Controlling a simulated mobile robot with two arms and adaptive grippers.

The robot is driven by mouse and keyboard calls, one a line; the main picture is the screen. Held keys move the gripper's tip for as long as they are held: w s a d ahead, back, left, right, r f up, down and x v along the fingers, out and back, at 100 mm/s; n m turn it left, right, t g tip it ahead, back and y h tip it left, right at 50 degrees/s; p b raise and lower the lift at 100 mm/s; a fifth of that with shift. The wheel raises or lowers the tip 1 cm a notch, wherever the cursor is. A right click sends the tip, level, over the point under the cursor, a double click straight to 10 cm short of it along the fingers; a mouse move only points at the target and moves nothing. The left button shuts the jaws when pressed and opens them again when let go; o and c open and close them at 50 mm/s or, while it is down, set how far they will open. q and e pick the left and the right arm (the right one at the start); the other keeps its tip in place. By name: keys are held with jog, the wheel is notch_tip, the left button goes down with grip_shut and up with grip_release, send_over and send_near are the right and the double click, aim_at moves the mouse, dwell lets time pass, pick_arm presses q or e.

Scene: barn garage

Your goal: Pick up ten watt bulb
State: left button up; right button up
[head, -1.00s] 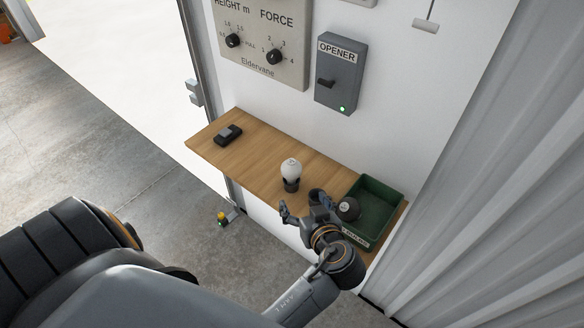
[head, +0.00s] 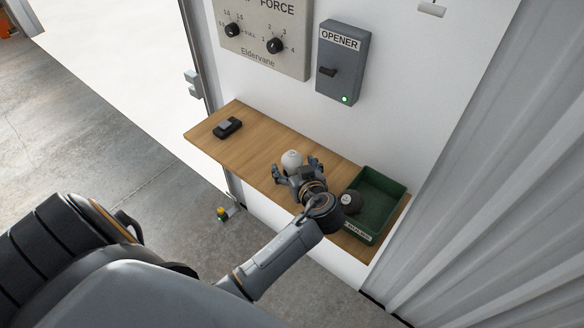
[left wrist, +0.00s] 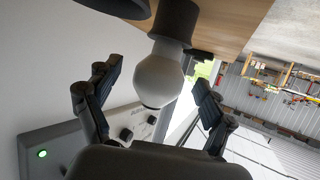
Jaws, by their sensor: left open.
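A white light bulb (head: 291,158) stands above the wooden shelf, its lower part hidden by my left gripper in the head view. In the left wrist view the bulb (left wrist: 158,80) sits in a dark cylindrical holder (left wrist: 175,22) on the shelf. No wattage mark can be read on it. My left gripper (head: 296,170) is open at the bulb, with one finger on each side. In the left wrist view a gap shows between the bulb and each finger. My right gripper is not in view.
The wooden shelf (head: 250,150) bears a small black device (head: 228,127) at its left end and a green tray (head: 385,205) at its right. A dark round object (head: 350,202) is at the tray's left side. The grey opener box (head: 343,62) hangs above on the wall.

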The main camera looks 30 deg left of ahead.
pick_arm(q)
jog(key=shift+x, duration=1)
jog(key=shift+d, duration=0.15)
jog(key=shift+c, duration=0.6)
jog(key=c, duration=0.8)
jog(key=shift+c, duration=0.2)
jog(key=shift+r, duration=0.1)
